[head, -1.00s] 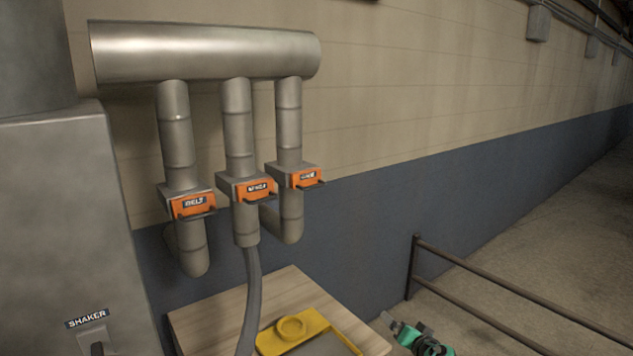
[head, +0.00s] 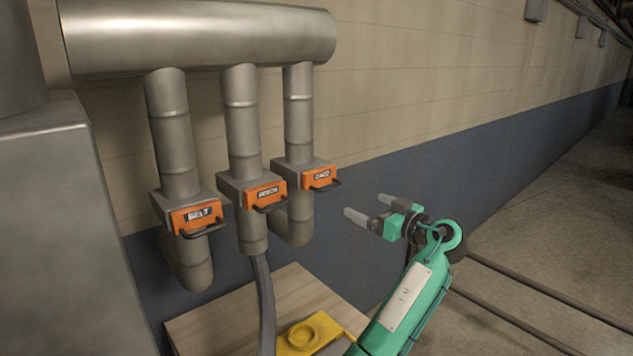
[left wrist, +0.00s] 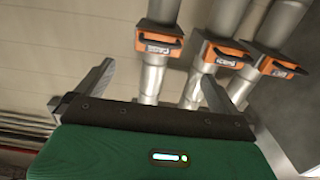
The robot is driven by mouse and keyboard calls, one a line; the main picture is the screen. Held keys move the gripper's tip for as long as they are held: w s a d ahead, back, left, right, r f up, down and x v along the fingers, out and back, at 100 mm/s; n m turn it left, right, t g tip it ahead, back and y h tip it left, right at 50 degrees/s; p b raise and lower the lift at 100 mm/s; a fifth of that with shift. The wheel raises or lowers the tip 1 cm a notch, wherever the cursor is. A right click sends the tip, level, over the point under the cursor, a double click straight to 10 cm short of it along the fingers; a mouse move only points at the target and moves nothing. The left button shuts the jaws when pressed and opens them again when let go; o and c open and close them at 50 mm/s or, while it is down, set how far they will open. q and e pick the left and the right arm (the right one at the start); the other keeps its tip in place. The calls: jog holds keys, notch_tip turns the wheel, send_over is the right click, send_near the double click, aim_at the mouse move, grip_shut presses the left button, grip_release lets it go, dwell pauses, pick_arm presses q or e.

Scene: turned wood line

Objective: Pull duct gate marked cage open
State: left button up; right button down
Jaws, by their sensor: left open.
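The duct gate marked cage (head: 321,178) is the rightmost of three orange-fronted gates in the head view, with a dark handle on its front. Its small label is hard to read. In the left wrist view it is the leftmost gate (left wrist: 157,48), seen beyond and between the fingers. My left gripper (head: 367,206) is open and empty, to the right of the cage gate's handle and a little lower, with a gap between them. Its two fingers (left wrist: 176,68) stand wide apart in the left wrist view. My right gripper is in neither view.
The belt gate (head: 196,217) and the middle gate (head: 265,195) stand left of the cage gate under a large horizontal duct (head: 200,38). A grey hose (head: 264,290) hangs to a wooden table (head: 220,325) with a yellow part (head: 308,332). Free space lies right of the gates.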

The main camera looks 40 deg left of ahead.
pick_arm(q)
jog(key=a, duration=0.1)
jog(key=p, duration=0.5)
send_near(333, 188)
jog(key=a, duration=0.3)
jog(key=a+p, duration=0.1)
jog(key=a, duration=0.1)
jog(key=a+p, duration=0.1)
jog(key=a, duration=0.1)
jog(key=w+a, duration=0.1)
jog(key=a, duration=0.1)
jog(key=shift+a+r+p, duration=0.2)
jog(key=shift+a+p, duration=0.1)
jog(key=shift+p, duration=0.1)
jog(key=shift+a+f, duration=0.1)
jog(key=shift+a, duration=0.15)
jog(key=shift+a+f, duration=0.1)
jog(key=shift+a, duration=0.2)
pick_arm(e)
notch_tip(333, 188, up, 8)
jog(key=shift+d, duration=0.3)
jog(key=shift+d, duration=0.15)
